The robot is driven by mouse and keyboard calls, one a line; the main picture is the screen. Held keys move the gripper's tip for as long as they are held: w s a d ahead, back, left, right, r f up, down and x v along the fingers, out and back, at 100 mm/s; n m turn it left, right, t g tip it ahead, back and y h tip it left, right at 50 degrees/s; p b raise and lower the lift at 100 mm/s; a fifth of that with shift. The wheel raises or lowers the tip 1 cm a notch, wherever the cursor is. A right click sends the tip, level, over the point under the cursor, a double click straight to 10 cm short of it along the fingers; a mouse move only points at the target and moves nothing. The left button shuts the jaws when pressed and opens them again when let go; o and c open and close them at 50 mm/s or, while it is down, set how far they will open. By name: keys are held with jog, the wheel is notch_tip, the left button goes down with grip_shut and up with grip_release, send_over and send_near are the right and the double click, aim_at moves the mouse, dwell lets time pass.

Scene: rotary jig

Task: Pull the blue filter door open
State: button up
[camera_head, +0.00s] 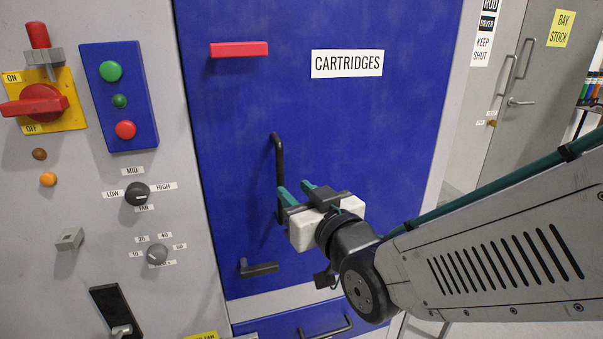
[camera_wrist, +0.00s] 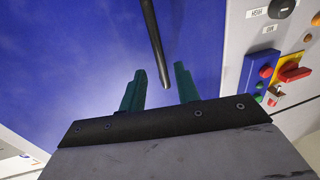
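The blue filter door (camera_head: 390,130), labelled CARTRIDGES, appears closed in the head view and fills much of the wrist view (camera_wrist: 60,60). Its black vertical bar handle (camera_head: 278,160) is near the door's left side. My gripper (camera_head: 296,187) is open, with its green fingers pointing at the handle's lower part. In the wrist view, the handle (camera_wrist: 154,40) runs down between the two open fingers of my gripper (camera_wrist: 160,70). I cannot tell whether the handle lies between the fingertips in depth or just beyond them. The fingers are not shut on it.
A red bar (camera_head: 239,49) sits high on the door and a dark latch-like piece (camera_head: 258,267) low on it. Left is a grey panel with a red rotary switch (camera_head: 38,101), a blue button box (camera_head: 119,95) and knobs. A lower blue panel (camera_head: 280,326) has its own handle.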

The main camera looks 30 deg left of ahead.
aim_at(282, 176)
jog(key=x, duration=0.7)
jog(key=shift+w+a+r, duration=0.2)
jog(key=shift+w+a, duration=0.05)
jog(key=shift+c, duration=0.3)
grip_shut()
